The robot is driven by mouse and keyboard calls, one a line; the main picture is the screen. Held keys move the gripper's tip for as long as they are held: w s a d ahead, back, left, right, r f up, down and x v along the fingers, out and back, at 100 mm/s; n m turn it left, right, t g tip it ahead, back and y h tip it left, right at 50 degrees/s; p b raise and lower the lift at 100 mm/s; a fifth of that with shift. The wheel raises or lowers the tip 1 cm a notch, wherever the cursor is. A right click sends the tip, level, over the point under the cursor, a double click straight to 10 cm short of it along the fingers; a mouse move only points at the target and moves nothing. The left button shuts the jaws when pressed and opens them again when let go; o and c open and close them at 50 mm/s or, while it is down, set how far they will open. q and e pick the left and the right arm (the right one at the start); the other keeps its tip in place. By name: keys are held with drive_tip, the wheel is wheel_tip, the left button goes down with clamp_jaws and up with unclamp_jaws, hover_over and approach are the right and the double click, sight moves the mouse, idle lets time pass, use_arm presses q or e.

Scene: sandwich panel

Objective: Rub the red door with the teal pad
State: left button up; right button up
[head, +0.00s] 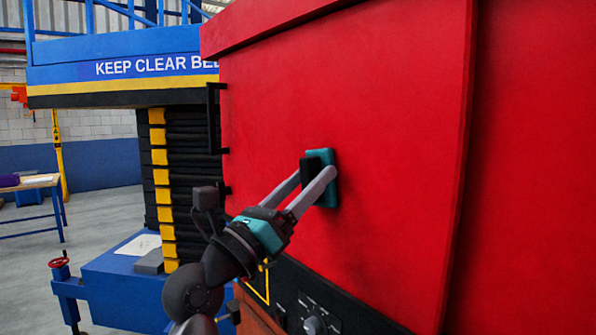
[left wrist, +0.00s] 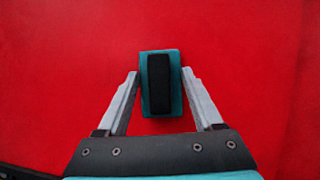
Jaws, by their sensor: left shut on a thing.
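The red door (head: 390,110) is a large flat panel filling the right half of the head view. It also fills the background of the left wrist view (left wrist: 60,60). The teal pad (head: 329,191) with its black grip block lies flat against the door, or very close to it; exact contact is hard to tell. In the left wrist view the pad (left wrist: 146,100) sits upright between the fingers. My left gripper (head: 320,172) is shut on the pad's black block (left wrist: 159,84), its fingers pointing at the door. My right gripper is not in view.
A black handle (head: 211,118) stands out at the door's left edge. A dark control panel with a knob (head: 315,325) lies below the door. A blue lift platform (head: 120,60) with black bellows stands at left. A workbench (head: 40,190) is farther left.

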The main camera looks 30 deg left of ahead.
use_arm(q)
drive_tip(key=shift+s+d, duration=0.15)
drive_tip(key=shift+d, duration=0.15)
drive_tip(key=shift+w+a, duration=0.5)
drive_tip(key=shift+a, duration=0.4)
drive_tip(key=shift+w+a, duration=0.45)
drive_tip(key=shift+a, duration=0.45)
drive_tip(key=shift+s, duration=0.1)
drive_tip(key=shift+s+a, duration=0.35)
drive_tip(key=shift+s, duration=0.5)
drive_tip(key=shift+s+a, duration=0.4)
drive_tip(key=shift+s, duration=0.5)
drive_tip(key=shift+s+a, duration=0.35)
drive_tip(key=shift+s, duration=0.5)
drive_tip(key=s, duration=0.1)
drive_tip(key=s+a, duration=0.1)
drive_tip(key=shift+s+a, duration=0.1)
drive_tip(key=shift+s, duration=0.25)
